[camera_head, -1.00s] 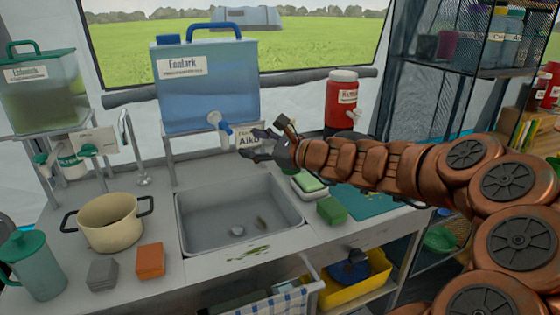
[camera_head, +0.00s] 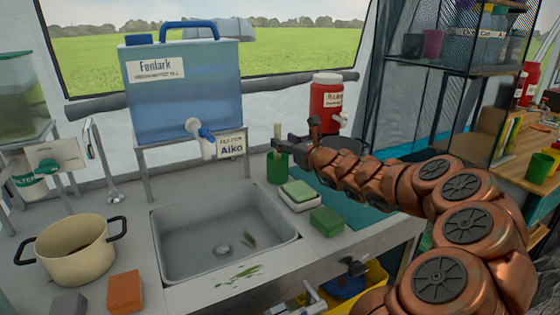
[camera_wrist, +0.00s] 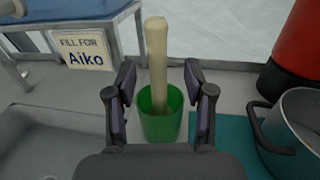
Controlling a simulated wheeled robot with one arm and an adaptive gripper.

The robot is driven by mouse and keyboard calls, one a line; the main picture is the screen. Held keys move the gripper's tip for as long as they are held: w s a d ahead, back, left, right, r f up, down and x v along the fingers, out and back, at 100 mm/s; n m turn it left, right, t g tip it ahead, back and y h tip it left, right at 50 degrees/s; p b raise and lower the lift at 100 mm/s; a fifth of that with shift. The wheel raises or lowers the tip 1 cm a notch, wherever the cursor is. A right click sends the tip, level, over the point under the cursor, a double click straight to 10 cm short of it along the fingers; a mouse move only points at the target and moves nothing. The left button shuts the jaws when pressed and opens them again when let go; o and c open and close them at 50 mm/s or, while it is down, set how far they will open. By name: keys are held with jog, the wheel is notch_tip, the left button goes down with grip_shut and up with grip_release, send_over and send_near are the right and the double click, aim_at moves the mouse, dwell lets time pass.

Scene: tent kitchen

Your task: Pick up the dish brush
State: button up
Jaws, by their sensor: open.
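The dish brush shows as a pale, thick wooden handle (camera_wrist: 158,55) standing nearly upright in a green cup (camera_wrist: 160,122) on the counter. Its head is hidden inside the cup. In the head view the green cup (camera_head: 277,168) stands behind the sink's right back corner, with the handle (camera_head: 277,132) above it. My gripper (camera_head: 297,142) is at the cup from the right in that view. In the wrist view my gripper (camera_wrist: 159,82) is open and empty, with the handle and cup ahead between its two fingers. No contact with the handle is visible.
An "Aiko" sign (camera_wrist: 84,53) stands left of the cup. A dark pot (camera_wrist: 292,132) and red dispenser (camera_head: 327,98) are to the right. A sponge on a white dish (camera_head: 299,195) and a green block (camera_head: 326,221) lie before the cup. The sink (camera_head: 222,235) is at left.

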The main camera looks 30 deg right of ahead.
aim_at(280, 139)
jog(key=shift+w+a+f, duration=0.1)
jog(key=shift+w+a, duration=0.05)
jog(key=shift+w, duration=0.45)
jog(key=shift+w+a, duration=0.1)
jog(key=shift+w, duration=1.05)
grip_shut()
